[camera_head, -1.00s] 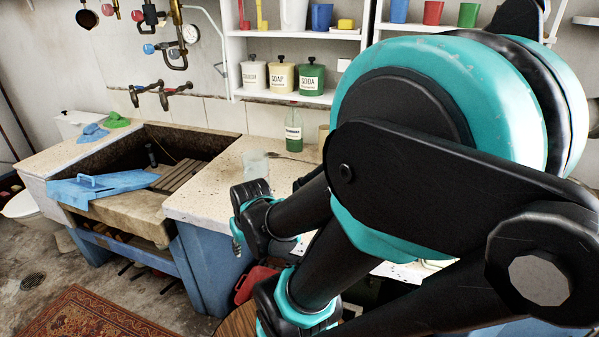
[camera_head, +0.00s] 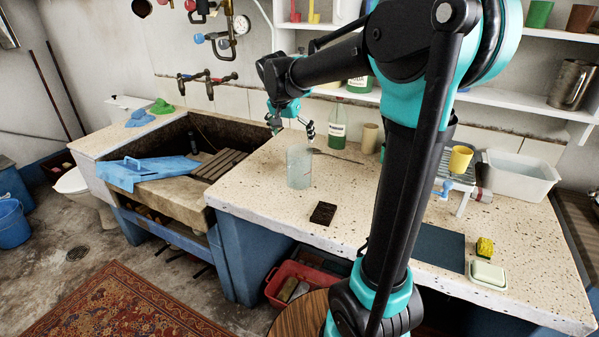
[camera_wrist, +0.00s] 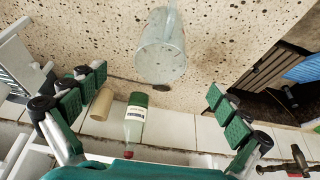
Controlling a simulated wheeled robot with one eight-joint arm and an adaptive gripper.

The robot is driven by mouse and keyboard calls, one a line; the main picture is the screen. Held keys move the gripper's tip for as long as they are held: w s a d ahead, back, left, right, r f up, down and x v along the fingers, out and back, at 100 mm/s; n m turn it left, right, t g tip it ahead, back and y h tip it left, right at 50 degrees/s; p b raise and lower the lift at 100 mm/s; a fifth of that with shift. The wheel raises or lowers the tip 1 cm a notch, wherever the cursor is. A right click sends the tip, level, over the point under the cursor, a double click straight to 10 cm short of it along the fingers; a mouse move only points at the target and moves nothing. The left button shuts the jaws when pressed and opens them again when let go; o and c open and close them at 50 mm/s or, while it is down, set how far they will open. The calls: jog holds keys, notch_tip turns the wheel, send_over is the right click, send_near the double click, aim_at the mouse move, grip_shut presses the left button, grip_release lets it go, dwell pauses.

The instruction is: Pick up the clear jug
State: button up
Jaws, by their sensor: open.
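The clear jug (camera_head: 299,168) stands upright on the speckled stone counter (camera_head: 262,192), right of the sink basin. In the wrist view, the jug (camera_wrist: 160,48) shows top centre, see-through, beyond the fingertips. My gripper (camera_head: 292,127) is above the jug, pointing down, its fingers spread apart. In the wrist view, its green-padded fingers (camera_wrist: 157,85) are wide open with nothing between them. I cannot tell the exact height gap to the jug.
Taps (camera_head: 208,82) project from the wall at left. A blue cloth-like piece (camera_head: 150,171) lies across the sink.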

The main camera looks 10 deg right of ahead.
aim_at(300, 162)
jog(key=shift+x, duration=7.45)
jog(key=shift+a, duration=0.1)
jog(key=c, duration=1.3)
jog(key=shift+r, duration=0.1)
